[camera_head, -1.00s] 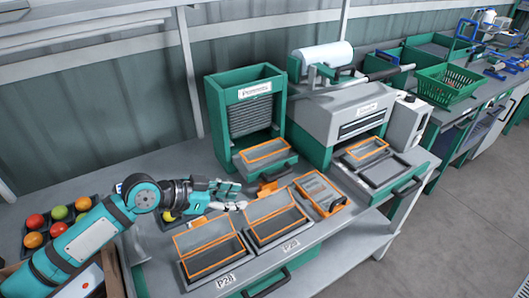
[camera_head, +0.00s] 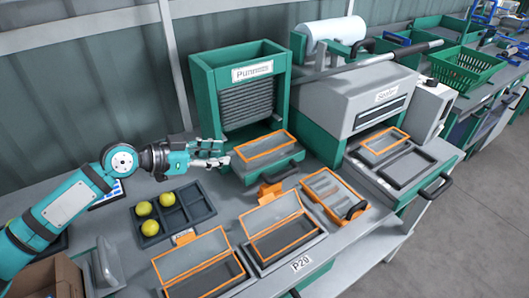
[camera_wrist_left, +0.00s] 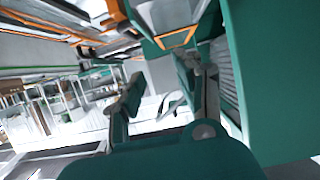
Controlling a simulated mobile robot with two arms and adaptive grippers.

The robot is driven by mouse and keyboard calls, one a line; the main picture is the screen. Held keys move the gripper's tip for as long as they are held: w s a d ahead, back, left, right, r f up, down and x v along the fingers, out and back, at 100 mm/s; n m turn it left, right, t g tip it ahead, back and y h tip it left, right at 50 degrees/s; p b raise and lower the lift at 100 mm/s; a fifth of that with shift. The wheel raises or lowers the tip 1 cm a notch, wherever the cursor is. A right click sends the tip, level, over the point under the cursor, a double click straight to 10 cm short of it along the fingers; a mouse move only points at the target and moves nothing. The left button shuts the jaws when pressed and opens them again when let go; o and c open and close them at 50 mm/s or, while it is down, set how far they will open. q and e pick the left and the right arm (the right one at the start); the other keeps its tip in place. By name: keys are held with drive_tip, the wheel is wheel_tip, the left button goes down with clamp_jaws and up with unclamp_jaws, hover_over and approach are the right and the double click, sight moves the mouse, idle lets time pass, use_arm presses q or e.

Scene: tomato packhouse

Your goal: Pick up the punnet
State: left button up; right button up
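A grey punnet with an orange rim (camera_head: 264,150) sits at the foot of the green dispenser (camera_head: 238,92), whose sign seems to read "Punnets". My left gripper (camera_head: 228,153) is just left of this punnet, its fingers pointing right towards it. In the left wrist view the two fingers (camera_wrist_left: 165,100) stand apart with nothing between them. An orange-edged piece (camera_wrist_left: 178,40), which looks like the punnet, shows beyond the fingertips there. In the head view I cannot tell whether the fingers touch the punnet. My right gripper is not in view.
Two more orange-rimmed punnets stand in front, in dark holders (camera_head: 290,247). A dark compartment tray (camera_head: 204,200) holds yellow tomatoes. An orange-framed device (camera_head: 333,194) lies right of centre. The grey sealer (camera_head: 350,88) with another punnet (camera_head: 383,141) stands right of the dispenser.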

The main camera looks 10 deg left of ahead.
use_arm(q)
drive_tip(key=p, duration=0.3)
approach(270, 151)
drive_tip(key=x, duration=0.3)
drive_tip(key=shift+d, duration=0.15)
drive_tip(key=shift+w+d+f, duration=0.35)
drive_tip(key=shift+d, duration=0.05)
drive_tip(key=p+x, duration=0.1)
drive_tip(key=x, duration=0.4)
drive_tip(key=shift+w+a+r+p, duration=0.15)
drive_tip(key=shift+w+p, duration=0.05)
drive_tip(key=shift+p, duration=0.1)
drive_tip(key=shift+w, duration=0.1)
clamp_jaws()
